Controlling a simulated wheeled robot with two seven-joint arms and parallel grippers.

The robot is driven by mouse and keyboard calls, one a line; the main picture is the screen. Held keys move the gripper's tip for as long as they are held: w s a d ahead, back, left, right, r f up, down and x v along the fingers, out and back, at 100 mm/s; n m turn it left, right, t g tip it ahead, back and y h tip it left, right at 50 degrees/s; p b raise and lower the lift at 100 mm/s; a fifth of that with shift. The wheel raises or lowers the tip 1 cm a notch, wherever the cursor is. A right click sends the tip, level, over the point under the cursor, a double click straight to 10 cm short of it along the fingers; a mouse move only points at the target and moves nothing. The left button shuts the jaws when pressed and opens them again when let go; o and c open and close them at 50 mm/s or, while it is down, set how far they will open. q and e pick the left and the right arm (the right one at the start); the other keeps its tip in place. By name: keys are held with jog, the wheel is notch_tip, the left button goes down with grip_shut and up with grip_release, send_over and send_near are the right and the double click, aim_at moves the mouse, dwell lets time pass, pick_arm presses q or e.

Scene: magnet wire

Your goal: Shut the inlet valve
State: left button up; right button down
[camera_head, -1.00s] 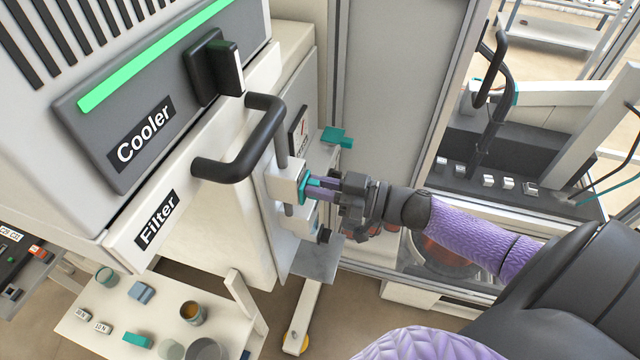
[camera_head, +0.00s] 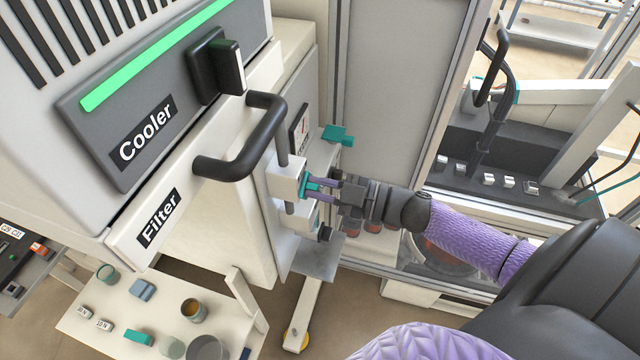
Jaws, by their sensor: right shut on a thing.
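My right gripper (camera_head: 315,187) reaches in from the right. It is shut on a teal valve handle (camera_head: 304,184) at the front of a white valve block (camera_head: 284,178). The block sits on a vertical pipe beside the cooler cabinet. The purple fingers partly hide the handle. A second teal handle (camera_head: 337,135) sticks out higher up and farther back, apart from the gripper. No readable label shows which of them is the inlet. My left gripper is not in view.
The Filter drawer (camera_head: 150,225) has a black bar handle (camera_head: 245,150) standing out just left of the valve block. A metal-framed cabinet (camera_head: 390,90) is behind my right wrist. A low white table (camera_head: 180,325) holds cups and small blocks at lower left.

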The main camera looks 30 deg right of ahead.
jog(key=n+b, duration=0.1)
jog(key=n, duration=0.6)
jog(key=f+n+b, duration=0.1)
jog(key=n, duration=0.3)
jog(key=shift+s+a+b, duration=0.15)
jog(key=shift+a+b, duration=0.05)
jog(key=shift+b, duration=0.1)
dwell(0.4)
jog(key=c, duration=0.6)
grip_release()
jog(key=shift+s+d+f, duration=0.1)
jog(key=shift+s+d, duration=0.15)
jog(key=shift+s, duration=0.05)
jog(key=b+v, duration=0.1)
jog(key=v, duration=0.8)
jog(key=shift+s+b, duration=0.1)
jog(key=shift+b, duration=0.2)
